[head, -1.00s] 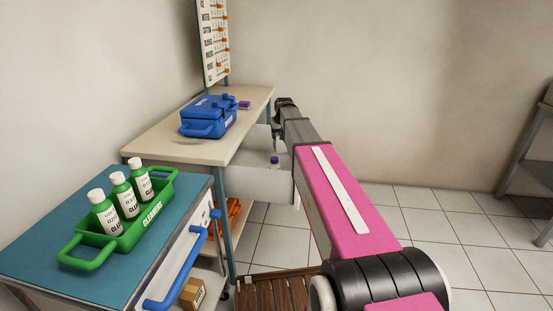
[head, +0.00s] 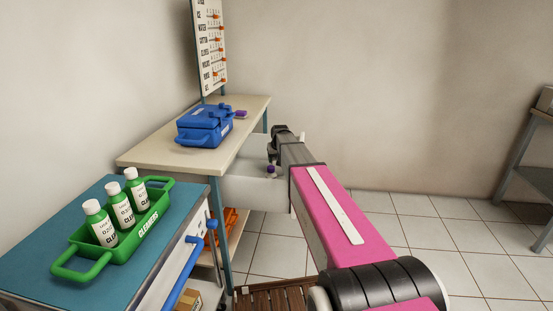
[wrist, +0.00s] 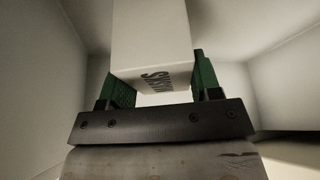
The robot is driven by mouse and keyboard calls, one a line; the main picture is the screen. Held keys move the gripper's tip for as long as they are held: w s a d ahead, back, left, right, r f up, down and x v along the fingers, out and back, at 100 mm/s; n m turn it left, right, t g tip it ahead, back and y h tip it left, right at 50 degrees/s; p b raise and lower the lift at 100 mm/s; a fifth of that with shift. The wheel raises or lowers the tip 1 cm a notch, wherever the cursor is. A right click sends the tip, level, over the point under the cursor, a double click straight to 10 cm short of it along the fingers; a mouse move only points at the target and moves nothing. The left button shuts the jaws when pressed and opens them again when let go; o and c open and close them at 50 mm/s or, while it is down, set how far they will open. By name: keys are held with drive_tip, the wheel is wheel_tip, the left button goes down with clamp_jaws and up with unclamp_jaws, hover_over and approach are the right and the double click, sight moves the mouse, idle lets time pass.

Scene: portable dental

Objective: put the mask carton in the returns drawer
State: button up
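The white mask carton (wrist: 150,45), with MASKS printed on it, is between the green fingers of my gripper (wrist: 165,88) in the wrist view. Both fingers lie against its sides, and pale walls rise to the left and right. In the head view my gripper (head: 274,150) is at an open white drawer (head: 252,190) under the cream table. The carton is hidden there by my arm and gripper. The drawer's label is not visible, so I cannot tell whether it is the returns drawer. A purple-capped bottle (head: 271,170) shows at the drawer.
The cream table (head: 160,156) carries a blue case (head: 205,125) and a small purple item (head: 240,114). A blue-topped cart (head: 40,230) with a green cleaners caddy (head: 118,238) stands front left. A slatted wooden piece (head: 275,300) is on the floor. Tiled floor is clear on the right.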

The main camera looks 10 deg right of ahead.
drive_tip(key=o, duration=0.4)
drive_tip(key=shift+o, duration=0.2)
drive_tip(key=shift+r, duration=0.15)
drive_tip(key=v, duration=1.2)
